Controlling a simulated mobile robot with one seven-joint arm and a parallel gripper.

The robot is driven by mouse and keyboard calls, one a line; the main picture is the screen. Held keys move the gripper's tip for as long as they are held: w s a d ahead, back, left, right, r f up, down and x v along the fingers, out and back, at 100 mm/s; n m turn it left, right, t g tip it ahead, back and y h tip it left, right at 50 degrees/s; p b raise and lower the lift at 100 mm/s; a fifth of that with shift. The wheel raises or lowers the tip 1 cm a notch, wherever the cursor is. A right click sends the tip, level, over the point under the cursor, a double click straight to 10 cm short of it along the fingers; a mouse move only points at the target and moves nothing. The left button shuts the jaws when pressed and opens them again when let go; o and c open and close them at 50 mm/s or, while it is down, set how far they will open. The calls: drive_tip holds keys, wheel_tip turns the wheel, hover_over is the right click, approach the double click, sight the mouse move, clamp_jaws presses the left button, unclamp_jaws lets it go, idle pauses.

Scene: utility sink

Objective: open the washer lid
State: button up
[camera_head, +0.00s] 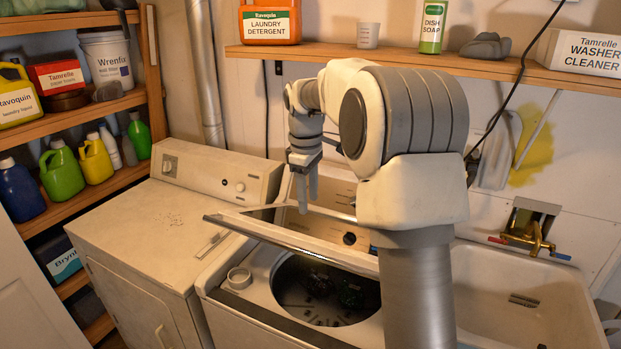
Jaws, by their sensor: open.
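The washer (233,303) stands in the middle, with its round drum opening showing dark inside. Its lid (265,229) is part way up, tilted, with its front edge raised above the opening. My gripper (304,205) points down above the lid's far part, with its fingers open and nothing seen between them. I cannot tell whether the fingers touch the lid. My arm hides the right end of the lid and part of the washer.
A dryer (150,235) stands close on the left. A utility sink (530,290) with a brass faucet (538,236) is on the right. A wall shelf (400,57) with bottles runs behind my arm. A round white cap (239,278) sits on the washer's left rim.

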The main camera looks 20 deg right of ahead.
drive_tip(key=shift+w+d+r, duration=0.15)
drive_tip(key=shift+r, duration=0.5)
drive_tip(key=shift+w+d+r, duration=0.1)
drive_tip(key=shift+r, duration=0.6)
drive_tip(key=shift+w+d+r, duration=0.15)
drive_tip(key=shift+r, duration=0.5)
